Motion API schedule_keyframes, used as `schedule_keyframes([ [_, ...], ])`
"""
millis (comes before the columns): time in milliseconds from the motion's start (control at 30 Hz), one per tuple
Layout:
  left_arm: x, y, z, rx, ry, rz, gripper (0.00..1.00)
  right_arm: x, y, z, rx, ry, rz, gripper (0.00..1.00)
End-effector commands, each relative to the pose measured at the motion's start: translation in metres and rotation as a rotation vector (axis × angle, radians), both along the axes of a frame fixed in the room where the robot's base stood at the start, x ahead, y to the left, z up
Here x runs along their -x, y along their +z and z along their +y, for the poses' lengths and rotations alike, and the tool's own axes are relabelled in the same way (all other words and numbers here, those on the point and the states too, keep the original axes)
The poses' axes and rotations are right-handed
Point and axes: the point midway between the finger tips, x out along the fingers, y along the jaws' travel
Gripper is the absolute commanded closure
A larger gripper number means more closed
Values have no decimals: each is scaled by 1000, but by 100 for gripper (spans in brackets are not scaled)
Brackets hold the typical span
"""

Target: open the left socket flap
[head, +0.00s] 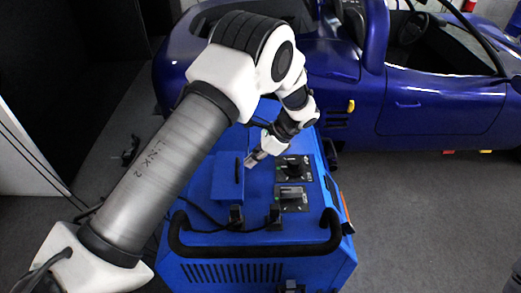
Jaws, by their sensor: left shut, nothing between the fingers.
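The blue dynamometer unit (315,222) stands in the lower middle of the head view. On its top, at the left, is a raised blue panel (226,184) with a dark slot or handle near its right edge. Two black socket-like fittings with cables, a left one (236,215) and a right one (274,214), sit near the front edge. I cannot tell which part is the left socket flap or whether it is open. My left gripper (252,160) is shut and empty over the unit's top, close to the raised panel's upper right edge; contact is unclear. My right gripper is not in view.
Two dark control plates, an upper one (294,168) and a lower one (291,198), lie right of the raised panel. A black bar handle (250,250) runs along the front edge. A blue car (425,105) stands behind. Grey floor at the right is clear.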

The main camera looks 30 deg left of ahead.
Motion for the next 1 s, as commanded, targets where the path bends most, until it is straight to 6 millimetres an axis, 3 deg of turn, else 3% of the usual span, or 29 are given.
schedule_keyframes([
  [300,11,-26,17,0,1,0,100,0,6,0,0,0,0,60],
  [1000,11,-19,19,48,0,-29,100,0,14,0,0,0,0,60],
])
